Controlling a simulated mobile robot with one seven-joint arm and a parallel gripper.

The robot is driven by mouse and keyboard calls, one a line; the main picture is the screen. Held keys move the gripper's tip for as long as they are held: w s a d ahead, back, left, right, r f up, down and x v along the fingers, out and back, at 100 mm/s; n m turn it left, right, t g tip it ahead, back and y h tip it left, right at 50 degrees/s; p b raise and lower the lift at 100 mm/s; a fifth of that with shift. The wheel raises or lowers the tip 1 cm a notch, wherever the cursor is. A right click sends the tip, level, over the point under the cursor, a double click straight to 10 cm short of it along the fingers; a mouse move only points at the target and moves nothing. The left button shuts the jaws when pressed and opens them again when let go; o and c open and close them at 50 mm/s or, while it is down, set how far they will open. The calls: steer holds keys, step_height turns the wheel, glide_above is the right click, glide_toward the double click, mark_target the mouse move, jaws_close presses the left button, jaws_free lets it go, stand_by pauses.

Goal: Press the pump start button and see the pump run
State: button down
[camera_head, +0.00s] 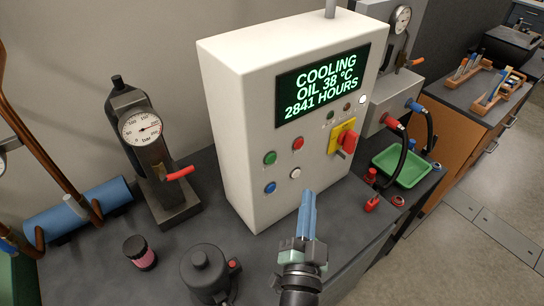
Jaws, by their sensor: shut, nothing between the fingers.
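A white control cabinet (235,120) stands on the dark bench. Its display (318,85) reads "COOLING OIL 38 °C 2841 HOURS" in green. Below are a green button (270,157), a red button (298,143), a blue button (270,188) and a white button (295,173). No readable label shows which one is pump start. My gripper (309,193) is shut and empty, its blue fingers pointing up in the picture, just below and right of the white button. I cannot tell whether it touches the cabinet. Of three small lamps, the right one (362,99) is bright white.
A red rotary switch (349,141) on a yellow plate is right of the buttons. A gauge unit (143,130) with a red lever stands left. A dark lidded vessel (205,270) and small jar (140,252) are in front. A green tray (402,168) and hose fittings lie right.

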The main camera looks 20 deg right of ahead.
mark_target(271, 159)
steer(key=shift+w, duration=0.1)
steer(key=w+a+p, duration=0.1)
steer(key=w+a, duration=0.2)
steer(key=w, duration=0.5)
steer(key=shift+w+a+p, duration=0.1)
steer(key=shift+w+p, duration=0.15)
steer(key=shift+p, duration=0.1)
stand_by(1.9)
steer(key=shift+w, duration=0.25)
steer(key=shift+w+a, duration=0.2)
steer(key=shift+w, duration=0.15)
stand_by(0.7)
steer(key=shift+s, duration=0.15)
steer(key=shift+s+d, duration=0.3)
steer(key=shift+s, duration=0.3)
